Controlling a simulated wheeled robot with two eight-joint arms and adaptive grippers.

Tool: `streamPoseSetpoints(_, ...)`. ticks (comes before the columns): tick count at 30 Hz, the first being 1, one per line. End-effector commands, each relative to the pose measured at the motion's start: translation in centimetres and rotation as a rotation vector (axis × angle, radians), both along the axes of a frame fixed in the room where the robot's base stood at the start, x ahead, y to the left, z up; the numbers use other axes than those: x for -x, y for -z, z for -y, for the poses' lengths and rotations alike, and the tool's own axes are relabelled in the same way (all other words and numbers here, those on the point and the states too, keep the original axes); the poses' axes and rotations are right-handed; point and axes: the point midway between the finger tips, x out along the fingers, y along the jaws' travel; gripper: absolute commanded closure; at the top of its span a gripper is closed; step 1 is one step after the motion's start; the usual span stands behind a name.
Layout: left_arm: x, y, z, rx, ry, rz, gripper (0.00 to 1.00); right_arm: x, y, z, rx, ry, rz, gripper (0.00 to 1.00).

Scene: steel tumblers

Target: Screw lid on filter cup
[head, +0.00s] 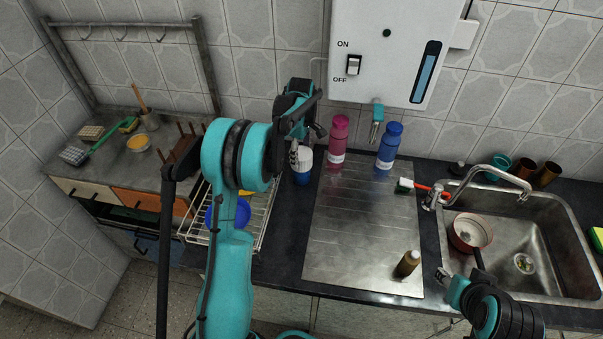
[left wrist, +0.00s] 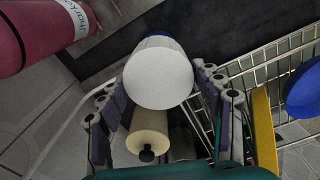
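The cup (head: 302,178) has a blue body and a white top and stands on the dark counter by the wall. In the left wrist view its round white top (left wrist: 158,78) faces the camera, with a little blue body behind it. I cannot tell whether the white top is a separate lid. My left gripper (head: 307,145) is over the cup, and its fingers in the left wrist view (left wrist: 158,85) lie on both sides of the white top. Whether they touch it is unclear. My right arm shows at the bottom right; its finger state is not clear.
A pink bottle (head: 338,140) and a blue bottle (head: 388,148) stand right of the cup, under the white wall unit (head: 385,50). A wire rack (head: 258,215) is to the left. A brown bottle (head: 408,263) stands on the steel drainboard (head: 350,245), left of the sink (head: 575,240).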

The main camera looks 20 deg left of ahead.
Motion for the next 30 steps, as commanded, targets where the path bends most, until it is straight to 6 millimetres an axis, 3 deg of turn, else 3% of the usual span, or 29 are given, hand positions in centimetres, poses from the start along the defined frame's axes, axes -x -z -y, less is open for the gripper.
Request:
streamPoseSetpoints(1, 0.04, 0.03, 0.0, 0.0, 0.0, -0.001, 0.64, 0.0, 0.0, 0.0, 0.0, 0.0, 0.0, 0.6)
streamPoseSetpoints(3, 0.05, 0.04, 0.0, 0.0, 0.001, -0.001, 0.83, 0.0, 0.01, 0.0, 0.0, 0.0, 0.0, 0.6)
streamPoseSetpoints(4, 0.05, 0.04, 0.0, 0.0, 0.001, -0.002, 0.87, 0.0, 0.01, 0.0, 0.0, 0.0, 0.0, 0.6)
streamPoseSetpoints(11, 0.06, 0.07, 0.0, 0.0, 0.026, -0.002, 0.87, 0.0, 0.01, 0.0, 0.0, 0.0, 0.0, 0.6)
streamPoseSetpoints(21, -0.04, 0.09, -0.03, 0.001, 0.466, -0.003, 0.87, 0.0, 0.01, 0.0, 0.0, 0.0, 0.0, 0.6)
streamPoseSetpoints(30, -0.04, 0.09, -0.03, 0.0, 0.505, -0.003, 0.87, 0.0, 0.02, 0.0, 0.0, 0.0, 0.0, 0.6)
